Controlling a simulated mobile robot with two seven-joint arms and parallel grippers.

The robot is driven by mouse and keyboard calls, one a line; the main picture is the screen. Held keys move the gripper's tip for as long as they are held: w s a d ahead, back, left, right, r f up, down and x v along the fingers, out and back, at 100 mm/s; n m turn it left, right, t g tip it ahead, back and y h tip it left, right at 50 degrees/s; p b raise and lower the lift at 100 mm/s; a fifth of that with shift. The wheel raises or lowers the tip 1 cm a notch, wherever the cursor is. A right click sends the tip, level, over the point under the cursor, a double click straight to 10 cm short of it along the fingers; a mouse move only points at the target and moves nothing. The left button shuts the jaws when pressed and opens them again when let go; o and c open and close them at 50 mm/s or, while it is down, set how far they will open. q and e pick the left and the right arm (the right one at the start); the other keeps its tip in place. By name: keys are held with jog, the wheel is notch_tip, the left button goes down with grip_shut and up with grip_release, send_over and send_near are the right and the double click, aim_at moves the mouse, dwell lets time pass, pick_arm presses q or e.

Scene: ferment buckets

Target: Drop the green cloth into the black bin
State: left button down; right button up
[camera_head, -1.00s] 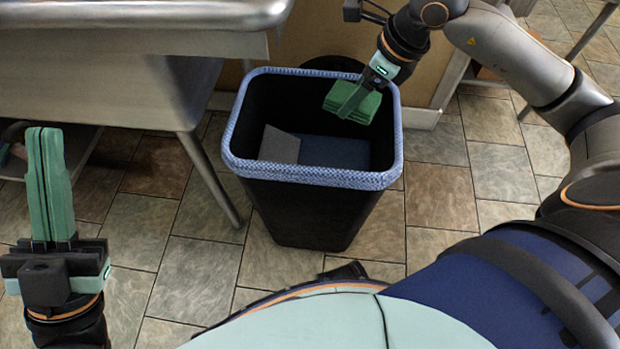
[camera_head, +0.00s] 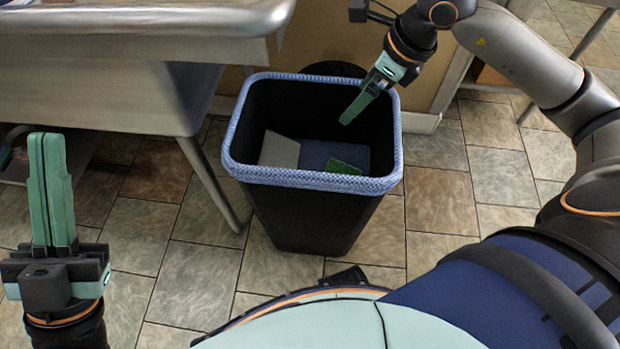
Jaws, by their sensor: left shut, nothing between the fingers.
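The black bin (camera_head: 310,222) stands on the tiled floor with a blue patterned liner folded over its rim. The green cloth (camera_head: 343,167) lies low inside the bin, at the right of the bottom, apart from any gripper. My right gripper (camera_head: 354,112) is above the bin's right side, fingers angled down into the opening and empty. Its fingers overlap side-on, so the gap is hidden, but the cloth has come free of them. My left gripper (camera_head: 46,140) is shut and empty at the left, fingers pointing up, away from the bin.
A grey piece (camera_head: 279,151) and a blue flat piece lie in the bin. A metal sink unit (camera_head: 110,80) with a slanted leg (camera_head: 212,185) stands left of the bin. A tan wall is behind. The floor right of the bin is clear.

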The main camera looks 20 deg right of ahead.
pick_arm(q)
jog(key=r+p, duration=0.2)
jog(key=r, duration=0.1)
jog(key=shift+a, duration=0.2)
pick_arm(e)
jog(key=v, duration=1)
jog(key=shift+r, duration=0.3)
